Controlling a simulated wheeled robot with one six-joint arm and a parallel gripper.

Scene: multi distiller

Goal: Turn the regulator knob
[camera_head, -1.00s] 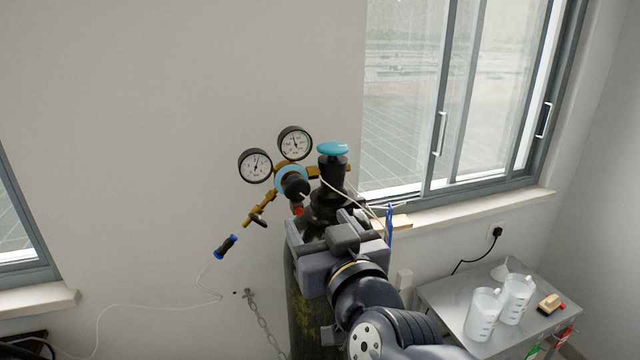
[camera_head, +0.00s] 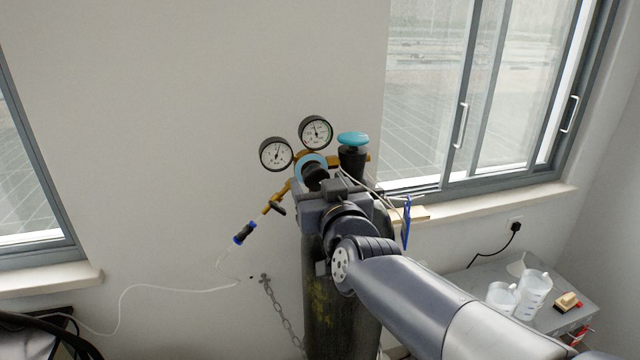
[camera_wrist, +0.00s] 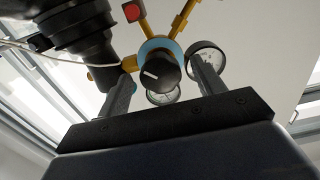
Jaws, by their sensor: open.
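The regulator knob (camera_wrist: 158,73) is black with a white mark and a light blue ring (camera_wrist: 166,45) behind it. In the wrist view it sits between the two fingers of my open gripper (camera_wrist: 162,88), beyond their tips or near them; I cannot tell the gap. In the head view the black knob (camera_head: 316,174) shows just above my gripper (camera_head: 338,192), partly hidden by it. Two round gauges (camera_head: 276,154) (camera_head: 316,132) stand left of and above the knob. The gas cylinder (camera_head: 328,310) with a blue-topped valve (camera_head: 353,140) stands upright behind my arm.
A brass outlet with a small lever (camera_head: 277,208) and a blue-black hose end (camera_head: 244,233) hang to the left. A chain (camera_head: 283,318) hangs by the wall. A table with plastic beakers (camera_head: 533,292) stands at right. The wall left of the gauges is clear.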

